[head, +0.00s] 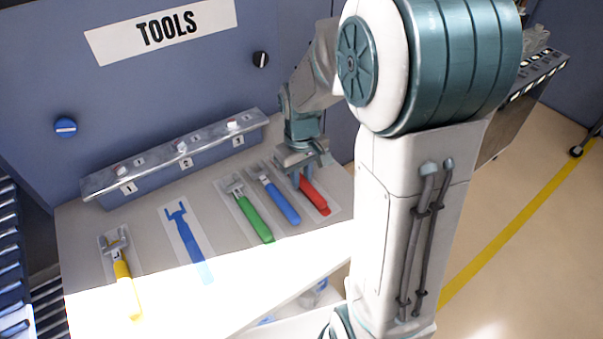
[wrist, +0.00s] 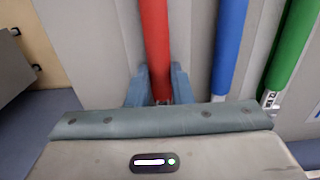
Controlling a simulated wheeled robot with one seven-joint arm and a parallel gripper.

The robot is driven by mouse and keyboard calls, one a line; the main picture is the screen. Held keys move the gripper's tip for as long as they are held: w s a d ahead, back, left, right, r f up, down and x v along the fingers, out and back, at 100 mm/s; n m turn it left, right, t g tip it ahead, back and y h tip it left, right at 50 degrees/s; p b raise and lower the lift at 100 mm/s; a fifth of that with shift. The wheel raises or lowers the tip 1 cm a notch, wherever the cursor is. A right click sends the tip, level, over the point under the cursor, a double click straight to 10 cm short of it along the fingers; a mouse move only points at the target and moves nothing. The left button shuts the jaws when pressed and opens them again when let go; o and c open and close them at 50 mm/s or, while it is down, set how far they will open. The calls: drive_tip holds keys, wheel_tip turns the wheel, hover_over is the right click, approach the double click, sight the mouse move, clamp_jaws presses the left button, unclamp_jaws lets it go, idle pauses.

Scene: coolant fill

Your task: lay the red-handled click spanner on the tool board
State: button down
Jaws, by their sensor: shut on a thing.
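The red-handled click spanner (head: 314,196) lies at the right end of the row on the tool board (head: 215,262), its head end hidden under my gripper. In the wrist view the red handle (wrist: 156,45) runs up from between the two blue-grey fingers (wrist: 152,88). The spanner appears to be at or very near the board surface; whether it touches cannot be told.
Green-handled (head: 254,217) and blue-handled (head: 280,200) spanners lie close to the left. A yellow-handled spanner (head: 125,287) lies further left, and an empty blue spanner outline (head: 187,243) sits between. A numbered rail (head: 180,160) stands along the back.

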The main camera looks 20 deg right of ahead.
sight(302, 178)
drive_tip(key=shift+f, duration=0.15)
drive_tip(key=c, duration=1.3)
unclamp_jaws()
wheel_tip(302, 178, up, 11)
drive_tip(key=s+m+t, duration=0.3)
drive_tip(key=s, duration=1.1)
drive_tip(key=shift+f+m, duration=0.4)
